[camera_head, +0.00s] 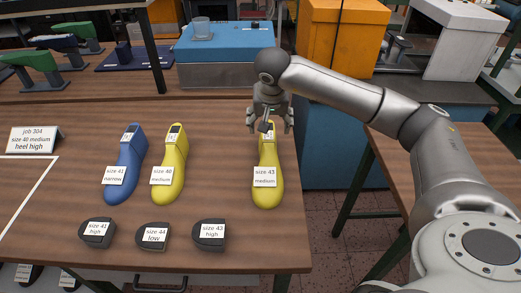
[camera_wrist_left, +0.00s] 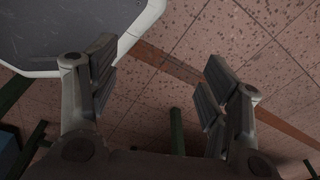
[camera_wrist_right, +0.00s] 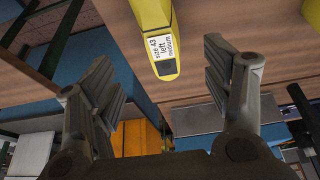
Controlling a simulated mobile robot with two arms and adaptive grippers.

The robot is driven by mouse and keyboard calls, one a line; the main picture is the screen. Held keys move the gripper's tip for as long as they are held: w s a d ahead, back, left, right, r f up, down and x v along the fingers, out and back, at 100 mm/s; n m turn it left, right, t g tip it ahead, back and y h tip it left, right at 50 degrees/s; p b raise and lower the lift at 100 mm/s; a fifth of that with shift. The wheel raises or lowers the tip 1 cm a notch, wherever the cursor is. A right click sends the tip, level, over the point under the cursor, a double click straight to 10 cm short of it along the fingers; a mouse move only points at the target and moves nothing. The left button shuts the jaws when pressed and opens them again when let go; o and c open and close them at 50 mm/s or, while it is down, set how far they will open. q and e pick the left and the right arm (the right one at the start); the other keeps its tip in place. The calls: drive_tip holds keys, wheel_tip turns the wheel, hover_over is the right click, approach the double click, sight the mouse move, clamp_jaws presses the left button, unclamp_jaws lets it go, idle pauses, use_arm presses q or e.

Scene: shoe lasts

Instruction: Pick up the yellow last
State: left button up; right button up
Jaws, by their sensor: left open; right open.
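A yellow last (camera_head: 267,187) labelled size 43 medium stands at the table's right side. Another yellow last (camera_head: 170,187), its label seeming to read size 40 medium, stands to its left beside a blue last (camera_head: 126,180) labelled size 41 narrow. My right gripper (camera_head: 269,124) is open at the far, raised end of the size 43 last. In the right wrist view that yellow last (camera_wrist_right: 151,20) shows between the open fingers (camera_wrist_right: 165,80), holding nothing; whether they touch it I cannot tell. My left gripper (camera_wrist_left: 155,85) is open and empty over the floor, outside the head view.
Dark heel pieces (camera_head: 153,237) with labels lie along the table's near edge. A card (camera_head: 33,140) reads job 304, size 40 medium, heel high. A blue box (camera_head: 225,50) and an orange cabinet (camera_head: 340,35) stand behind. The table's right edge is close to the size 43 last.

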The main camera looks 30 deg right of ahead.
sight(269, 138)
drive_tip(key=x, duration=0.2)
drive_tip(key=p+x, duration=0.1)
drive_tip(key=x, duration=0.1)
drive_tip(key=shift+s+d, duration=0.1)
drive_tip(key=shift+s, duration=0.3)
drive_tip(key=shift+w+f, duration=0.1)
drive_tip(key=shift+f, duration=0.2)
drive_tip(key=p+x, duration=0.1)
drive_tip(key=x, duration=0.1)
drive_tip(key=p+x, duration=0.1)
drive_tip(key=x, duration=0.1)
drive_tip(key=shift+w+f, duration=0.25)
drive_tip(key=shift+f, duration=0.05)
drive_tip(key=shift+w+f, duration=0.1)
drive_tip(key=shift+f, duration=0.15)
drive_tip(key=shift+c, duration=0.5)
drive_tip(key=c, duration=1.5)
use_arm(q)
drive_tip(key=s+r, duration=0.2)
drive_tip(key=r, duration=0.1)
drive_tip(key=shift+s+r, duration=0.1)
drive_tip(key=shift+s, duration=0.3)
use_arm(e)
drive_tip(key=shift+w+r, duration=0.1)
clamp_jaws()
